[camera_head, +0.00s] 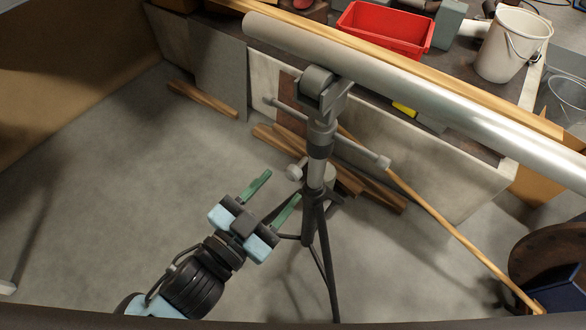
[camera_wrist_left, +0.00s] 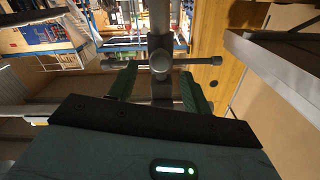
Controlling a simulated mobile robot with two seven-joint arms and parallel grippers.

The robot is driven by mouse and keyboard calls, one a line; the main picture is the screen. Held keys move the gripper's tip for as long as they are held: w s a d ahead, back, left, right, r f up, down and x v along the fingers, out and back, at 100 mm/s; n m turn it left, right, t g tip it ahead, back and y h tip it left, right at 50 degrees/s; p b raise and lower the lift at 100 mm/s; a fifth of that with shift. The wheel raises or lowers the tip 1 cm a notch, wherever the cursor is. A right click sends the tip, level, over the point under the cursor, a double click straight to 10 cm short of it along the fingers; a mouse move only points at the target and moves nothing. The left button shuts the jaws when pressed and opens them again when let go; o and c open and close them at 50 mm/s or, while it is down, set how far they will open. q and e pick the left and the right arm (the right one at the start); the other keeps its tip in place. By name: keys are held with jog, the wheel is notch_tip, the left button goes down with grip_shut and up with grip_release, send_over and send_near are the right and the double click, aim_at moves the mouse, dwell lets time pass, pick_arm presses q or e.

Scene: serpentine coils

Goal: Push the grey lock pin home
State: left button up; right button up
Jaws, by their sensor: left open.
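A pale grey round knob (camera_head: 294,172), which looks like the lock pin, sticks out from the side of the tripod stand's column (camera_head: 319,140). In the left wrist view the knob (camera_wrist_left: 160,61) faces me, in line with the space between my fingers. How far it stands out from the column I cannot tell. My left gripper (camera_head: 281,187) is open and empty, just below and left of the knob in the head view. Its green fingers also show in the wrist view (camera_wrist_left: 159,88), apart from the knob. My right gripper is out of view.
The stand's roller head (camera_head: 318,84) bears a long metal tube (camera_head: 420,95). A grey crossbar (camera_head: 384,162) runs across the column. Dark tripod legs (camera_head: 322,245) stand close right of my gripper. Wooden planks (camera_head: 375,193) lie behind; the floor at left is clear.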

aim_at(290, 177)
pick_arm(q)
jog(key=shift+x, duration=2.75)
grip_shut()
